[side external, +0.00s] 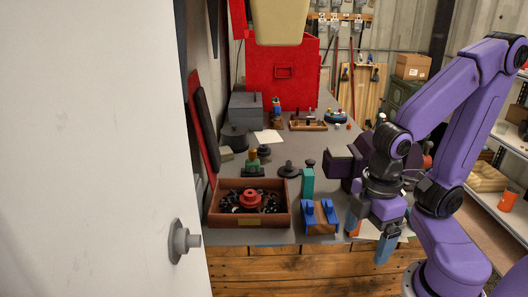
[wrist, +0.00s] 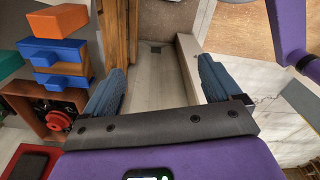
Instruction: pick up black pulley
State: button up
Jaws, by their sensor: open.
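I cannot tell for certain which thing is the black pulley. A round, flat black piece with a raised hub (side external: 289,170) lies on the grey bench, behind and right of the brown wooden tray (side external: 222,221). Small black parts (side external: 271,203) also lie in the tray around a red stepped round piece (side external: 251,198). The red piece shows at the left of the wrist view (wrist: 58,120). My gripper (side external: 369,236) is open and empty at the bench's front right edge, right of the tray and the blue-and-wood block. In the wrist view my gripper (wrist: 161,78) has nothing between its fingers.
A blue-and-wood block (side external: 320,217) and an upright teal block (side external: 308,182) stand between tray and gripper. A dark grey cylinder (side external: 235,138), grey box (side external: 246,108) and red cabinet (side external: 282,75) stand farther back. A white door (side external: 90,150) fills the left.

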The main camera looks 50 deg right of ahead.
dwell(0.3)
jog(key=w+r+m+t, duration=0.15)
jog(key=w+m, duration=0.25)
jog(key=w, duration=0.9)
jog(key=w+r+m+t, duration=0.1)
jog(key=w+r+m, duration=0.3)
jog(key=w, duration=0.9)
jog(key=m+t+h, duration=0.3)
jog(key=m, duration=0.6)
send_over(264, 147)
jog(key=s, duration=0.2)
jog(key=f, duration=0.9)
jog(key=shift+s+a+f, duration=0.2)
jog(key=shift+a+x, duration=0.15)
jog(key=shift+x, duration=1.15)
jog(key=shift+a+x, duration=0.1)
jog(key=shift+x, duration=1.2)
jog(key=shift+f, duration=0.1)
jog(key=c, duration=1.2)
